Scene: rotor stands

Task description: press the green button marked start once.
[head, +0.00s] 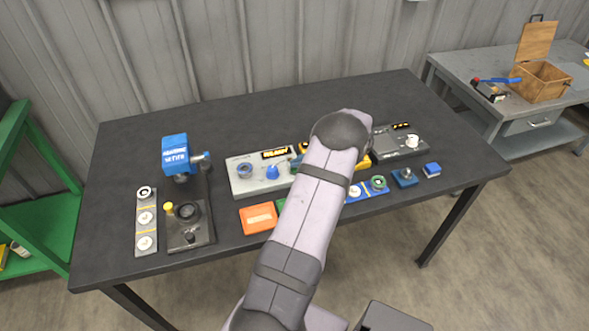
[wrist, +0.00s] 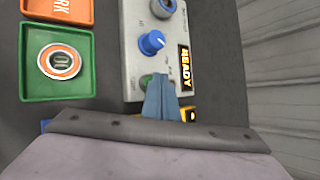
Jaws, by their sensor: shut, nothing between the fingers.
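The grey control panel (head: 262,187) lies on the dark table, partly hidden by my arm in the head view. A green button (wrist: 145,80) is partly covered by my gripper (wrist: 160,82). Its blue-grey fingers are shut and empty, with their tips over or beside the button. I cannot tell whether they touch it. The button's label is not readable. In the head view the fingers are mostly hidden behind my arm.
Left on the table are a blue-headed device (head: 175,152), a strip with round parts (head: 146,222) and a dark joystick-like box (head: 188,232). An orange tray (head: 258,219) and a green tray (wrist: 33,85) lie beside the panel. A dark box (head: 400,145) stands right. The table's back is clear.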

